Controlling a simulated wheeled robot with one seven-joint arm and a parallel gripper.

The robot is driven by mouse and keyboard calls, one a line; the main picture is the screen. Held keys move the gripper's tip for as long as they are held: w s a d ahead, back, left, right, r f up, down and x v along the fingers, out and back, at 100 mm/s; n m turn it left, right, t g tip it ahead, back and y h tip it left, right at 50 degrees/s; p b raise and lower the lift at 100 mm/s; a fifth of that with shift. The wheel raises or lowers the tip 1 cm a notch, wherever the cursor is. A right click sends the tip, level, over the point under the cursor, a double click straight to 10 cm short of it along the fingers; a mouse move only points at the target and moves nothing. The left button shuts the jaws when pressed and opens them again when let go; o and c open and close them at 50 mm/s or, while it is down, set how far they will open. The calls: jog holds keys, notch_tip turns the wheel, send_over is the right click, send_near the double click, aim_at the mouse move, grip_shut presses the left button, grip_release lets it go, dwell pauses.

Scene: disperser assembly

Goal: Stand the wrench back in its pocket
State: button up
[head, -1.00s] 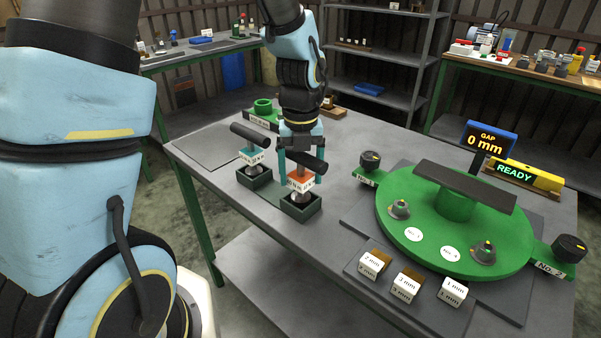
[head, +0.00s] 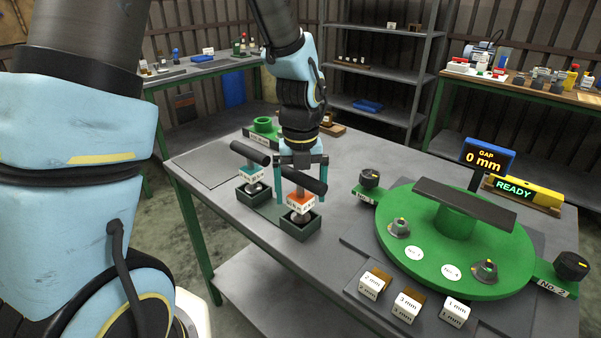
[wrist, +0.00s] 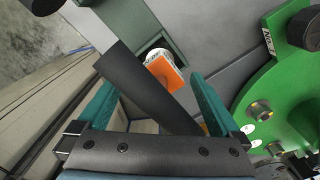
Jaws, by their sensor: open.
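The T-handled wrench with an orange label (head: 300,199) stands upright in the right-hand dark green pocket (head: 298,230). Its black handle (head: 304,179) lies between the fingers of my gripper (head: 301,180). The fingers are open, one to each side, with visible gaps. In the wrist view, the black handle (wrist: 150,85) crosses diagonally between the teal fingers of my gripper (wrist: 158,100), with the orange label (wrist: 161,73) beyond it. How deep the wrench's foot sits is partly hidden by the pocket wall.
A similar tool with a teal label (head: 253,178) stands in the neighbouring left pocket (head: 252,195). A green round fixture (head: 470,262) with a dark bar stands at right. Several white blocks (head: 405,307) lie in front. A green ring piece (head: 263,127) sits behind.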

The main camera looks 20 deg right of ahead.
notch_tip(320, 180, up, 12)
jog(key=shift+f+b, duration=0.25)
jog(key=shift+b, duration=0.3)
jog(key=a+f+m, duration=0.3)
jog(key=a+m, duration=0.9)
jog(key=m, duration=0.5)
jog(key=w+a+f+m+t, duration=0.1)
jog(key=a+f+m, duration=0.3)
jog(key=a+m, duration=0.9)
jog(key=shift+a+m+t, duration=0.2)
jog(key=shift+m+t, duration=0.1)
jog(key=shift+m, duration=1.7)
jog(key=shift+w, duration=0.1)
